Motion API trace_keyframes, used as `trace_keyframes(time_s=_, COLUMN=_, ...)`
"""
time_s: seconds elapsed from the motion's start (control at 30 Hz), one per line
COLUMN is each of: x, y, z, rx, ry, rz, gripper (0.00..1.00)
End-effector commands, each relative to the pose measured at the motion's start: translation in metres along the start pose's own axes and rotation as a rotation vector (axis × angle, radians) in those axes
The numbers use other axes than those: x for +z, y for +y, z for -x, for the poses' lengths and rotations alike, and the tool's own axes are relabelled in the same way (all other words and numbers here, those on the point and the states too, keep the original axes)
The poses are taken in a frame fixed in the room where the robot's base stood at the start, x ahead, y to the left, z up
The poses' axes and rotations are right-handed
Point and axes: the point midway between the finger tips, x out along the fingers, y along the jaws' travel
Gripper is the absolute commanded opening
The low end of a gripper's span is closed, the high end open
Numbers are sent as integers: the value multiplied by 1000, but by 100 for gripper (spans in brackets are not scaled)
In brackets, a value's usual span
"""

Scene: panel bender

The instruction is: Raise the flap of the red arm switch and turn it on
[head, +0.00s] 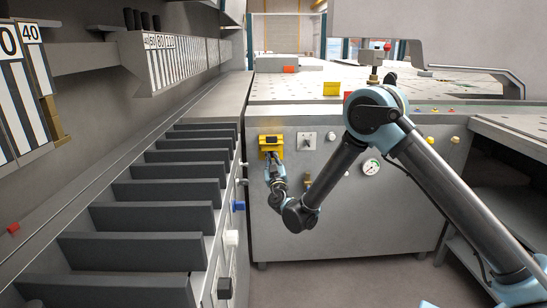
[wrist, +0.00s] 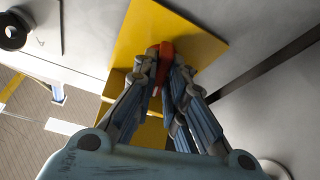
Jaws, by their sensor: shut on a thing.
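A yellow switch housing (head: 264,154) is mounted on the grey front panel of the machine. In the wrist view its yellow plate (wrist: 193,38) is large and a red switch lever (wrist: 165,58) stands out from it. My gripper (wrist: 165,72) is shut with its fingertips on either side of the red lever. In the head view my gripper (head: 273,163) reaches the housing from below. More yellow surface shows behind and beside my fingers. I cannot tell clearly which part is the flap or how it is tilted.
A grey switch plate (head: 306,141) is to the right of the housing, and a round gauge (head: 371,167) is farther right. A rack of dark dividers (head: 145,219) stands close on the left. The floor in front of the panel (head: 335,275) is clear.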

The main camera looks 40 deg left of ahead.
Motion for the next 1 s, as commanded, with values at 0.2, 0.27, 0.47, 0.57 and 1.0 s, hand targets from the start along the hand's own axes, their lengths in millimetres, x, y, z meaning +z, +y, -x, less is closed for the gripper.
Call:
trace_keyframes(time_s=0.2, x=0, y=0, z=-1, rx=10, ry=-1, rz=-22, gripper=0)
trace_keyframes(time_s=0.27, x=0, y=0, z=-1, rx=10, ry=-1, rz=-23, gripper=0)
trace_keyframes(time_s=0.47, x=0, y=1, z=-1, rx=11, ry=-1, rz=-23, gripper=0)
trace_keyframes(time_s=0.57, x=0, y=1, z=-1, rx=11, ry=-1, rz=-23, gripper=18)
trace_keyframes(time_s=1.0, x=0, y=0, z=2, rx=9, ry=0, rz=-22, gripper=32)
